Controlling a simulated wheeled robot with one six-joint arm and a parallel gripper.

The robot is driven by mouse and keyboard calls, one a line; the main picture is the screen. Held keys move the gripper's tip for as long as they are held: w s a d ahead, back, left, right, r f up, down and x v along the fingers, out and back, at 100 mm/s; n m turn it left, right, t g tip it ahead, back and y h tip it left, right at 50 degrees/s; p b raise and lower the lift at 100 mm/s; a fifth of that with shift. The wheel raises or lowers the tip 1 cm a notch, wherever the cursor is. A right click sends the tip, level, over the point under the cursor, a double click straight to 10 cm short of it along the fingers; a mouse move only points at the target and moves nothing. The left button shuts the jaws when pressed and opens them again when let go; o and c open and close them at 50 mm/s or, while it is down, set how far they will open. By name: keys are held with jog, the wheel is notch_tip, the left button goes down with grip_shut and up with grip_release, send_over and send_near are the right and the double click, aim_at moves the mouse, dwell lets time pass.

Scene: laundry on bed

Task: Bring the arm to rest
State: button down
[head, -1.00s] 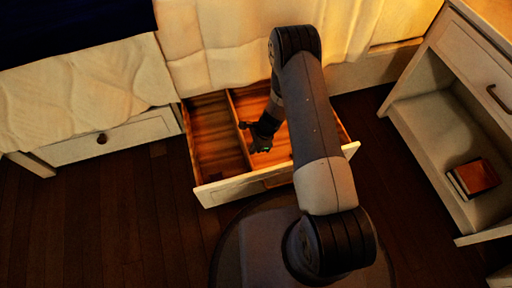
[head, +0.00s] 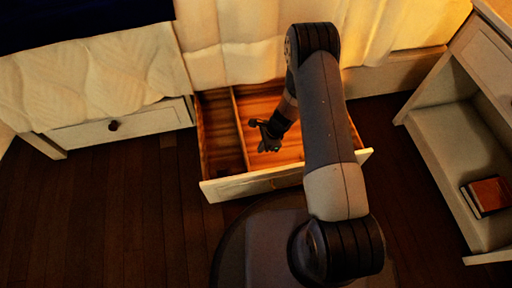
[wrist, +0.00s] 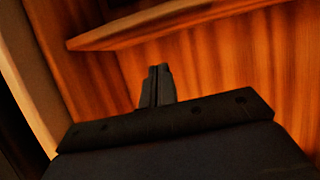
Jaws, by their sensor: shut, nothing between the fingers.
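My gripper (head: 262,138) hangs over the open drawer (head: 222,190) under the bed. In the wrist view the fingers (wrist: 157,86) are together with nothing between them. Behind them lies the bare wooden drawer floor (wrist: 215,60), with a divider (wrist: 150,24) across the top. My arm reaches from the base at the bottom up over the drawer and bends down. It hides the drawer's right part. I cannot tell whether the fingertips touch the drawer.
A closed drawer (head: 113,126) is at left under the bed's pale cover (head: 90,75). A shelf unit (head: 440,72) stands at right with an orange-brown book (head: 489,195) inside. Dark floor (head: 100,220) is clear at lower left.

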jog(key=p+v, duration=0.4)
jog(key=v, duration=0.6)
jog(key=a+b+x, duration=0.1)
jog(key=b+x, duration=0.2)
jog(key=x, duration=0.7)
jog(key=shift+s+a, duration=0.1)
jog(key=shift+a, duration=0.05)
dwell(0.4)
